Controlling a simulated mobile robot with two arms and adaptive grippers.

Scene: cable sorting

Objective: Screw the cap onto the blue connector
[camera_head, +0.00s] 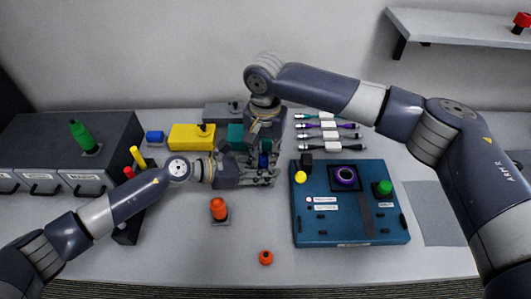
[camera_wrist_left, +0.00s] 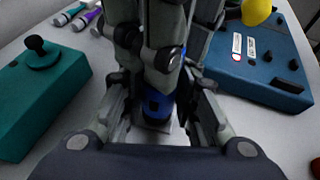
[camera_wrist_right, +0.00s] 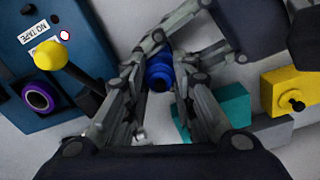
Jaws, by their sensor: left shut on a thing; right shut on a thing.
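The blue connector (camera_wrist_left: 158,104) stands upright between the fingers of my left gripper (camera_head: 270,172), which is shut on it low down. My right gripper (camera_head: 265,150) comes down from above and is shut on a blue piece (camera_wrist_left: 165,25), seemingly the cap, directly over the connector. In the right wrist view the ribbed blue piece (camera_wrist_right: 159,74) shows between the right fingers, with the left fingers crossing close by. The fingers hide where cap and connector meet, so I cannot tell whether they are threaded together.
An orange connector (camera_head: 218,208) and a loose orange cap (camera_head: 266,258) stand in front. A teal board (camera_head: 310,235) lies at right. Yellow (camera_head: 190,139) and teal (camera_wrist_left: 45,100) blocks stand close behind the grippers. Several cables (camera_head: 328,126) lie at the back. The front table is mostly clear.

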